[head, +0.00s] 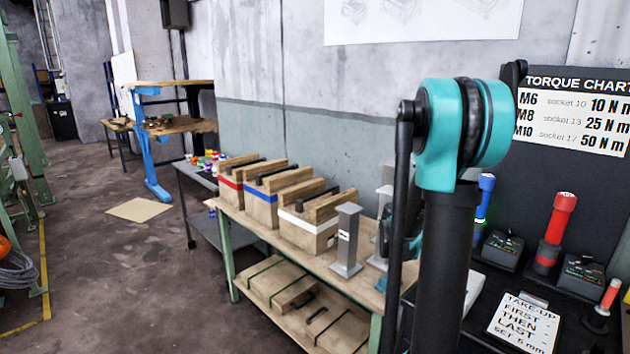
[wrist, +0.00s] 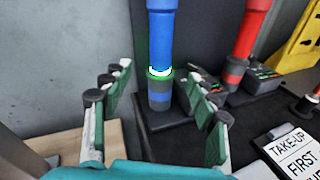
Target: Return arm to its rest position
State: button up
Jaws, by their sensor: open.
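My gripper (wrist: 150,88) is open and empty in the wrist view, its green-padded fingers spread left and right. A blue tool (wrist: 162,40) with a lit green ring stands upright in a black holder, seen between and beyond the fingers. No finger visibly touches it. In the head view my teal and black arm (head: 463,130) is raised at the right of centre, and the blue tool (head: 484,198) stands just right of it. The arm largely hides my gripper there.
A red tool (head: 556,228) stands right of the blue one, beside charger-like boxes (head: 503,250) and a TAKE-UP sign (head: 522,322). A wooden bench (head: 262,232) holds wooden crates (head: 311,222) and a grey metal post (head: 347,240). The floor at left is mostly open.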

jog(key=s+a+f+m+y, duration=0.45)
jog(key=a+m, duration=0.25)
jog(key=a, duration=0.3)
jog(key=s+a+f+m+t+y, duration=0.1)
jog(key=s+a+f+m+y, duration=0.4)
jog(key=a, duration=0.6)
jog(key=s+a+f+m+y, duration=0.25)
jog(key=a+m+y, duration=0.35)
jog(key=a+m, duration=0.3)
jog(key=s+f+n+g, duration=0.1)
jog(key=s+f+g, duration=0.1)
jog(key=s+f, duration=0.5)
jog(key=s, duration=0.4)
jog(key=shift+s+a+f+g, duration=0.3)
jog(key=shift+a+f+g, duration=0.05)
jog(key=shift+a+g, duration=0.05)
